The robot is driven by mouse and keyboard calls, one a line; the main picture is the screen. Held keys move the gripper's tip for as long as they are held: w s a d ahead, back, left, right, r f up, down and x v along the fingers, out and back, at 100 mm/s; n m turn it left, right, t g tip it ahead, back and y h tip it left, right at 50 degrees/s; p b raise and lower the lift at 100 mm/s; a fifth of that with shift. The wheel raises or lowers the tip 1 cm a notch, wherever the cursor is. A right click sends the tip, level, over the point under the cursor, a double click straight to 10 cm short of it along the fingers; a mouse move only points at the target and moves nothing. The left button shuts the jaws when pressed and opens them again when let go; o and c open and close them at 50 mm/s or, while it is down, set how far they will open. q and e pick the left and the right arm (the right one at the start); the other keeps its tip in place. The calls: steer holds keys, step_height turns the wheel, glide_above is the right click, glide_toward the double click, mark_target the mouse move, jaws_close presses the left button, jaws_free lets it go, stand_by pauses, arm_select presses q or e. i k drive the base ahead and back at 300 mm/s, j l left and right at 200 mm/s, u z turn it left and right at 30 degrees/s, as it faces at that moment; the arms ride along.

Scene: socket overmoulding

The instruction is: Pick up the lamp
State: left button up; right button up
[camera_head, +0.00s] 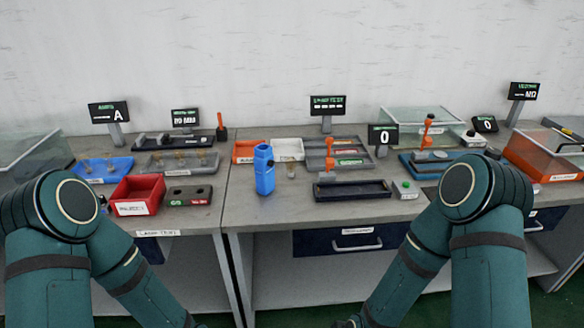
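A blue upright device (264,169) with a dark opening near its top stands on the grey workbench, just right of the seam between the two bench sections. It looks like the lamp, but I cannot read a label on it. Nothing is holding it. Both my arms hang down in front of the bench, one on each side of the picture. Their forearms run down toward the bottom edge, and neither gripper shows, so both are far below and nearer than the blue device.
Bare bench (285,212) lies in front.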

mark_target(291, 162)
steer(key=i+j, duration=0.1)
steer(key=i, duration=0.2)
steer(key=i+j, duration=0.1)
steer(key=i, duration=0.2)
steer(key=i+z, duration=0.1)
steer(key=z, duration=0.25)
steer(key=i+j+z, duration=0.1)
steer(key=z, duration=0.3)
steer(key=j+z, duration=0.1)
steer(key=z, duration=0.25)
steer(key=i+j, duration=0.05)
